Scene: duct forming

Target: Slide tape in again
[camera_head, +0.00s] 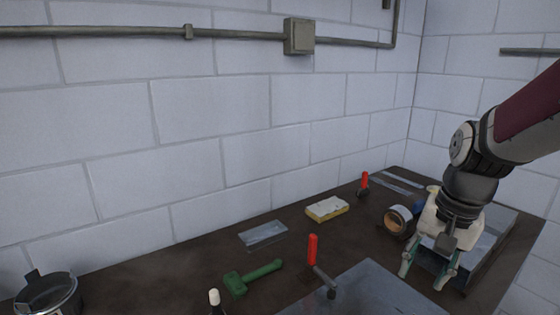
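A roll of tape (399,219) with a brown core and a blue-grey outside stands on its edge on the dark bench, just left of my gripper. My gripper (424,277) points down, with its two teal fingers spread apart and nothing visible between them. It is in front of a grey sheet-metal box (484,262) at the right end of the bench and hides part of it. The gripper appears apart from the tape. I cannot tell whether the fingertips touch the box or how far the box's opening reaches behind the gripper.
On the bench (190,272) lie a green mallet (252,278), a red-handled tool (314,258), a metal sheet (365,292), a yellowish sponge-like block (327,209), a clear flat piece (263,234) and another red-handled tool (364,183). A round metal pot (48,295) stands far left. A block wall closes the back.

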